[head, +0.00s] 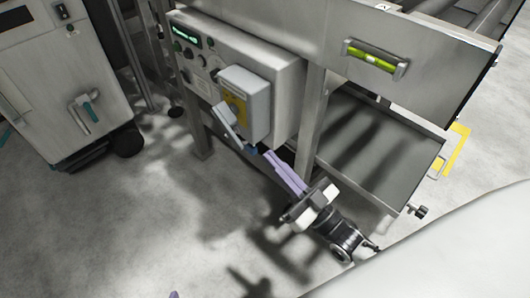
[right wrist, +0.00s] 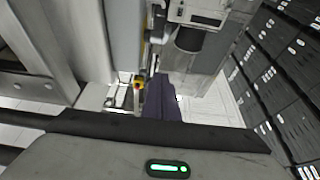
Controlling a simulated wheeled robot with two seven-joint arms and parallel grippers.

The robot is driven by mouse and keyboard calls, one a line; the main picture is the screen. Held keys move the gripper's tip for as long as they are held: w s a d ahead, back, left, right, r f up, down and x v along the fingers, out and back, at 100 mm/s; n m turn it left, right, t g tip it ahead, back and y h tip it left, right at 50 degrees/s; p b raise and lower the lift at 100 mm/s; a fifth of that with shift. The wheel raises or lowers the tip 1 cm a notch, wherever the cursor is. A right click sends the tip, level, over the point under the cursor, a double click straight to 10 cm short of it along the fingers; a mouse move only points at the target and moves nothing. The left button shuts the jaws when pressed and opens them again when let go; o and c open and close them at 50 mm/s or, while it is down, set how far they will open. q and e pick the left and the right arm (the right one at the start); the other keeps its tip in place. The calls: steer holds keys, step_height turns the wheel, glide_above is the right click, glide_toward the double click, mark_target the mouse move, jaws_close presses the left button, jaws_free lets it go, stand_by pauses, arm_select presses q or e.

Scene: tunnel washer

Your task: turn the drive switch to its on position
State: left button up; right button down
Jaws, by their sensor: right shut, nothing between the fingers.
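The drive switch looks to be the grey box with a yellow plate (head: 240,101) on the front of the control panel. A flat grey lever (head: 224,122) runs down along its left side to a blue end (head: 248,149). My right gripper (head: 266,154) has long purple fingers, shut and empty, reaching up from below. Their tips are close to the blue end; whether they touch it I cannot tell. The shut fingers also show dark in the right wrist view (right wrist: 159,98). A small purple tip (head: 174,294) at the bottom edge appears to be my left gripper, mostly out of frame.
The control panel (head: 204,62) carries a green display (head: 187,36) and several knobs. A metal frame leg (head: 309,125) and a sloping tray (head: 372,140) stand right of the switch. A grey cabinet (head: 58,75) stands at left. The floor in front is clear.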

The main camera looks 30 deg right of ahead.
mark_target(232, 126)
arm_select(q)
steer(key=shift+w+d+f+b, duration=0.2)
steer(key=shift+f+b, duration=0.15)
steer(key=shift+b, duration=0.3)
steer(key=shift+w+d+f+b, duration=0.1)
steer(key=shift+d+f+b, duration=0.15)
steer(key=shift+b, duration=0.35)
arm_select(e)
steer(key=w+a, duration=0.3)
steer(key=w, duration=0.6)
steer(key=shift+w+a, duration=0.25)
arm_select(q)
steer(key=shift+f, duration=0.1)
arm_select(e)
steer(key=shift+f, duration=0.15)
